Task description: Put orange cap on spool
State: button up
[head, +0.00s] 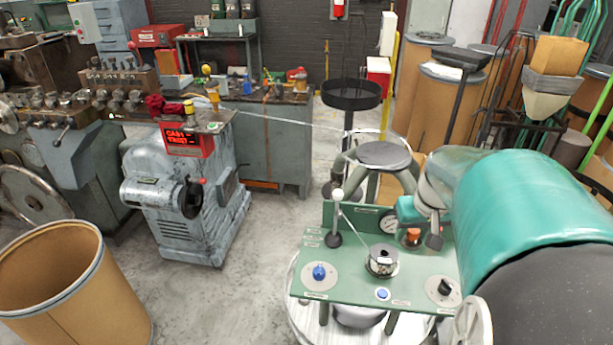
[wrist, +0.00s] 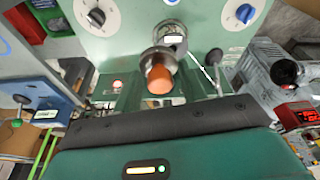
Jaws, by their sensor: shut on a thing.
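The orange cap (head: 413,234) shows at the end of my arm, just above the green panel (head: 350,265). In the wrist view the orange cap (wrist: 159,78) is in front of my gripper (wrist: 160,92), with a grey metal rim at its far end. My gripper is shut on the cap; its fingertips are hard to make out. The spool (head: 381,261) stands on the panel, to the left of and nearer than the cap in the head view. In the wrist view the spool (wrist: 173,38) is partly hidden behind the cap. The cap looks apart from the spool.
A blue knob (head: 319,272), a dark knob (head: 445,288) and a blue button (head: 383,293) sit on the panel around the spool. A ball-topped lever (head: 336,238) and a gauge (head: 389,222) stand at its back. A cardboard drum (head: 60,285) is at the left.

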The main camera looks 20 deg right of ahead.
send_near(383, 250)
jog(key=shift+x, duration=2.55)
jog(key=shift+w+d, duration=0.1)
jog(key=shift+f, duration=0.45)
jog(key=shift+f, duration=0.1)
jog(key=o, duration=1.2)
jog(key=shift+c, duration=0.2)
